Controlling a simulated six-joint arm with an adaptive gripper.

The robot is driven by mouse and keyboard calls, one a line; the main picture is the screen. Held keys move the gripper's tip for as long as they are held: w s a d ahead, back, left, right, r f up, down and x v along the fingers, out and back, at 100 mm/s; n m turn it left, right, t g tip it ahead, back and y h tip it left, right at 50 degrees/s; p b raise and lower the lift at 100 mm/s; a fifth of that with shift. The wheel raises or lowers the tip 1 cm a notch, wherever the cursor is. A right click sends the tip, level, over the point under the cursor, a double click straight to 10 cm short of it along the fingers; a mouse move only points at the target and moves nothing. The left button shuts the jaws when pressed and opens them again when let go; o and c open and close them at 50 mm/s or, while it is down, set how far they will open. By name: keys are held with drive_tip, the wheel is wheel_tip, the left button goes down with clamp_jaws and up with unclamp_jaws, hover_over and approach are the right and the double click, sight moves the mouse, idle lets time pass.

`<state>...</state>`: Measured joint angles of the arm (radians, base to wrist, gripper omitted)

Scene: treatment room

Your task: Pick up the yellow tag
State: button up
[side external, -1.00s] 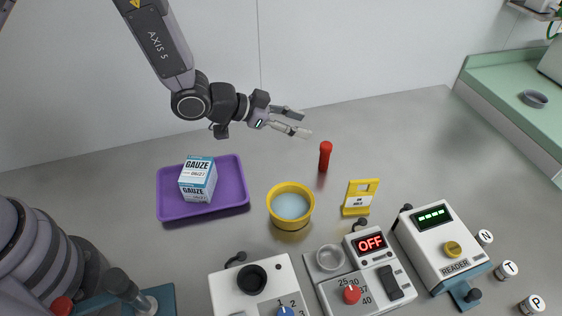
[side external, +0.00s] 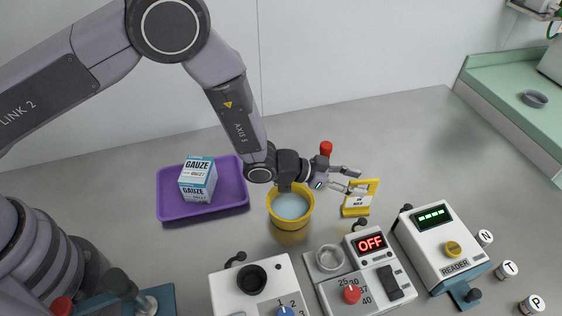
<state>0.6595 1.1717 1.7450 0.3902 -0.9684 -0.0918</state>
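The yellow tag (side external: 357,207) stands upright on the grey table, right of the yellow bowl. Dark lettering on a white patch shows on its front, partly covered by a finger. My gripper (side external: 363,180) is open, with its two fingers pointing right. In this view the fingers overlap the upper left part of the tag. I cannot tell whether they touch it or are in front of it. Nothing shows between the fingers apart from the tag's edge behind them.
A yellow bowl (side external: 292,222) of bluish liquid stands below my wrist. A device reading OFF (side external: 369,243) and a reader (side external: 440,246) stand in front. A purple tray (side external: 228,198) holds a gauze box (side external: 198,180).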

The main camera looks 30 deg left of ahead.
sight(363, 184)
drive_tip(key=x, duration=0.4)
drive_tip(key=shift+w+f, duration=0.15)
drive_tip(key=shift+w, duration=0.05)
clamp_jaws()
